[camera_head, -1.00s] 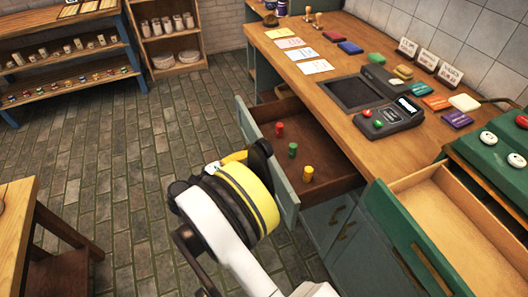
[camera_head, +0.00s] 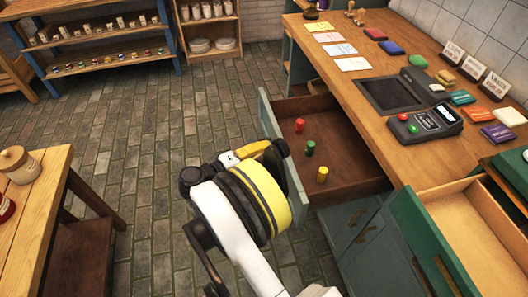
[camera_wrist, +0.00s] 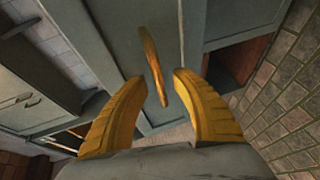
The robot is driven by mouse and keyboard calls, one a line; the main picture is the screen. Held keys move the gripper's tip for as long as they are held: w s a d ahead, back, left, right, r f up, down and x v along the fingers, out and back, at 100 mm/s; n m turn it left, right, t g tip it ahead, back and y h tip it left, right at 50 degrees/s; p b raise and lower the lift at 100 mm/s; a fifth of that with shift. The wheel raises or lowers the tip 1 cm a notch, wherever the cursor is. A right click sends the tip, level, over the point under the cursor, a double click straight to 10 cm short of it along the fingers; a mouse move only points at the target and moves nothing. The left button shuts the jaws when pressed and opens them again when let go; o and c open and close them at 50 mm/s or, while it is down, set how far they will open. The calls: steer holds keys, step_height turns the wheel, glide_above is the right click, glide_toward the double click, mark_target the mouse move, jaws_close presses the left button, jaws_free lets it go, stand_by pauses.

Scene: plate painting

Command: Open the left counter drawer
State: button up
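The left counter drawer (camera_head: 338,181) stands pulled out, with a grey-blue front (camera_head: 278,150) and a dark wooden inside. A red peg (camera_head: 299,126), a green peg (camera_head: 310,148) and a yellow peg (camera_head: 323,174) stand in it. My gripper (camera_wrist: 161,80) is at the outer side of the drawer front; my wrist hides much of it in the head view. In the wrist view, its two yellow fingers are apart, with a brass handle (camera_wrist: 152,58) between and beyond their tips. Gaps show on both sides of the handle.
A green-fronted drawer (camera_head: 437,240) stands open and empty at the lower right. The wooden counter (camera_head: 385,135) holds a card terminal (camera_head: 426,122), cards and coloured blocks. A wooden table (camera_head: 45,200) stands at left, shelves behind. Brick floor (camera_head: 150,130) is clear between.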

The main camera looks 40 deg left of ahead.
steer(key=v, duration=1.2)
steer(key=shift+a, duration=0.1)
